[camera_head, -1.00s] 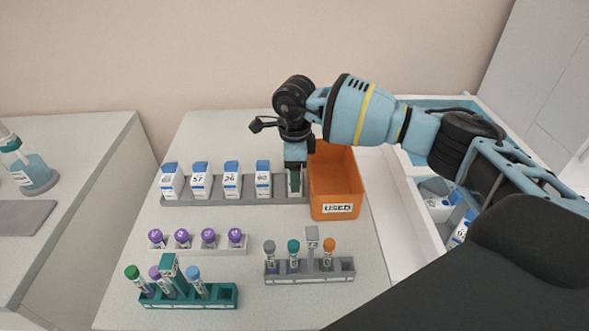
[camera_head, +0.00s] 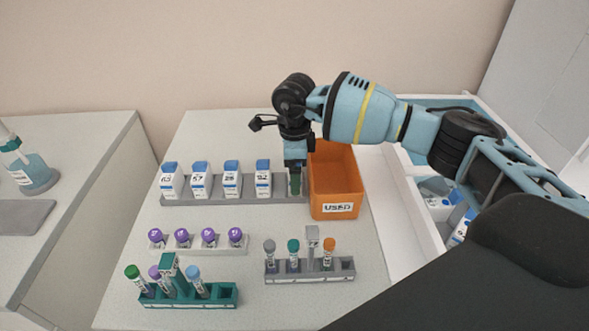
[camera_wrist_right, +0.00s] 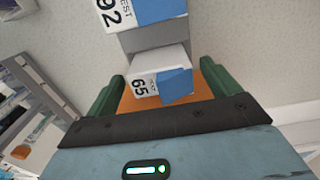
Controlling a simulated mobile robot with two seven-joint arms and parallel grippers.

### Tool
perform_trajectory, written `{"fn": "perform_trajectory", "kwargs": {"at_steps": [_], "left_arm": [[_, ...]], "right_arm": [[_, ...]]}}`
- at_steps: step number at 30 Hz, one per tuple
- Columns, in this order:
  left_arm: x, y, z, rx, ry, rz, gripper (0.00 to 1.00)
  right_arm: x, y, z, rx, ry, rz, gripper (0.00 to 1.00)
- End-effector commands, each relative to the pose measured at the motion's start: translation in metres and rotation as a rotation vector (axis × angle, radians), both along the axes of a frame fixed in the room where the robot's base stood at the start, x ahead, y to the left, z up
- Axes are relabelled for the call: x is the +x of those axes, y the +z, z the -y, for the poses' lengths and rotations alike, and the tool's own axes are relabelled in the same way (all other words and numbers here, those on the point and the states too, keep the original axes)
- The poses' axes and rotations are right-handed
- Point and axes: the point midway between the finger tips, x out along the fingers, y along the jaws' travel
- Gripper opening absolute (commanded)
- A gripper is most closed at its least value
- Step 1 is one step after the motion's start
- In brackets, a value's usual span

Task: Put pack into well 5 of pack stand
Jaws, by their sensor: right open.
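My right gripper (camera_head: 295,182) points down at the right end of the grey pack stand (camera_head: 212,200), just left of the orange bin. In the right wrist view its green fingers (camera_wrist_right: 160,88) are open, one on each side of a white pack (camera_wrist_right: 150,82) with a blue top, marked 65. This pack stands in line with pack 92 (camera_wrist_right: 140,10), at the stand's end well; its base is hidden. In the head view the gripper hides it. Several other white and blue packs, such as pack 92 (camera_head: 263,182), stand upright in the other wells. My left gripper is not in view.
The orange bin (camera_head: 335,180) marked USED stands close to the right of the gripper. Racks of capped tubes stand nearer: white (camera_head: 198,249), teal (camera_head: 190,298) and grey (camera_head: 310,274). An open drawer (camera_head: 405,200) with more packs lies at the right.

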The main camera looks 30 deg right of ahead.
Motion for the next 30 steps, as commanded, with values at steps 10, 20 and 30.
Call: {"fn": "perform_trajectory", "kwargs": {"at_steps": [10, 20, 30], "left_arm": [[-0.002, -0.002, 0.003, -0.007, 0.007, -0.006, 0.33], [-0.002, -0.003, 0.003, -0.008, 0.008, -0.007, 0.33], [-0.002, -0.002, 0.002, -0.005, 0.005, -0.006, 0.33]], "right_arm": [[0.001, 0.054, 0.0, 0.001, 0.0, 0.004, 0.89], [0.0, 0.074, 0.0, 0.0, 0.0, 0.001, 0.89], [0.0, 0.074, 0.0, 0.0, 0.0, 0.001, 0.89]]}}
